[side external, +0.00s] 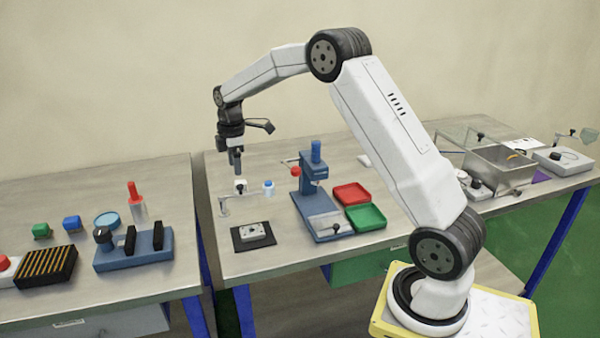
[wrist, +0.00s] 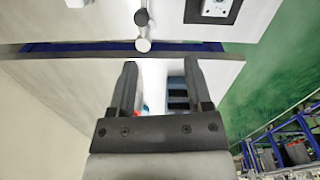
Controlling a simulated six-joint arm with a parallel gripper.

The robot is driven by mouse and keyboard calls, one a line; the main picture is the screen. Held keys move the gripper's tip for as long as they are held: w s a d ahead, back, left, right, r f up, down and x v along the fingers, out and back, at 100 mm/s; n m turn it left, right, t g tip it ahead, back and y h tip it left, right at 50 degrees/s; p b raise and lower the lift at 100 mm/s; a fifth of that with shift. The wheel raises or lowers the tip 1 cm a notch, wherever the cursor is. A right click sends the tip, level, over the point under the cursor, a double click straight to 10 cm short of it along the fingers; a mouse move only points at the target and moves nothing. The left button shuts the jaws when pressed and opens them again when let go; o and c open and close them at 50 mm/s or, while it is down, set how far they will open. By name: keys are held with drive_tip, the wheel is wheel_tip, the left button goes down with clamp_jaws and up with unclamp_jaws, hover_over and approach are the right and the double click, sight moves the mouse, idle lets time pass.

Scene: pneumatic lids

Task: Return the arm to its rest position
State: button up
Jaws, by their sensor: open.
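My gripper (side external: 237,168) hangs from my raised arm above the left part of the middle table, pointing down. In the wrist view its two fingers (wrist: 160,85) stand apart with nothing held between them. A grey metal part (side external: 252,232) lies on a black mat (side external: 240,246) nearer the front edge. The fingers touch none of these as far as I can see.
A blue press (side external: 318,200), a red tray (side external: 351,194) and a green tray (side external: 365,217) stand right of my gripper. A blue fixture with black blocks (side external: 134,248) and a red-handled tool (side external: 135,195) are on the left table. A metal bin (side external: 500,166) stands far right.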

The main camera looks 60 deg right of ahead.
drive_tip(key=s+a+f+m+t, duration=0.1)
drive_tip(key=s+a+f+m, duration=0.1)
drive_tip(key=s+a+m, duration=0.3)
drive_tip(key=s+a+f+m+t, duration=0.1)
drive_tip(key=s+a+m, duration=0.4)
drive_tip(key=s+a, duration=0.7)
drive_tip(key=s+f, duration=0.1)
drive_tip(key=s, duration=0.5)
drive_tip(key=shift+s+f, duration=0.25)
drive_tip(key=shift+f, duration=0.15)
